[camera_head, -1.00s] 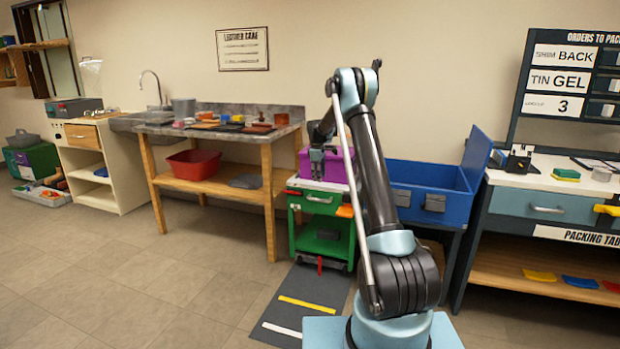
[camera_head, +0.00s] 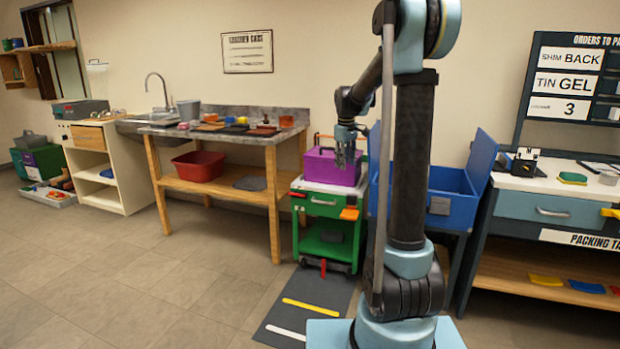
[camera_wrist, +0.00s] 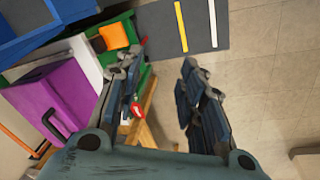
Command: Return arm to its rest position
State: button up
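My gripper (camera_head: 345,150) hangs from my raised arm in the head view, in front of a purple box (camera_head: 330,168) on a green cart (camera_head: 322,205). In the wrist view my gripper (camera_wrist: 160,95) has its two fingers spread with a clear gap, and nothing is held between them. Through the gap I see floor and part of a wooden leg. The purple box also shows at the left of the wrist view (camera_wrist: 50,100), apart from the fingers.
A blue bin (camera_head: 455,205) stands right of the cart, partly hidden by my arm. The packing table (camera_head: 540,205) is at the right. A wooden workbench (camera_head: 215,140) with a red tub (camera_head: 198,166) stands at the left. The floor at front left is clear.

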jog(key=s+d+r+m, duration=0.1)
jog(key=s+d+m, duration=0.1)
jog(key=s, duration=1.1)
jog(key=s+d+f+m, duration=0.1)
jog(key=s+f, duration=0.3)
jog(key=s, duration=0.6)
jog(key=s+d+f+m, duration=0.1)
jog(key=s+f+m, duration=0.2)
jog(key=s, duration=0.7)
jog(key=s+d+f+m, duration=0.1)
jog(key=s+f+m, duration=0.1)
jog(key=s+f, duration=0.5)
jog(key=s, duration=0.3)
jog(key=shift+s, duration=0.35)
jog(key=shift+w+f, duration=0.2)
jog(key=shift+w, duration=0.3)
jog(key=shift+c, duration=0.2)
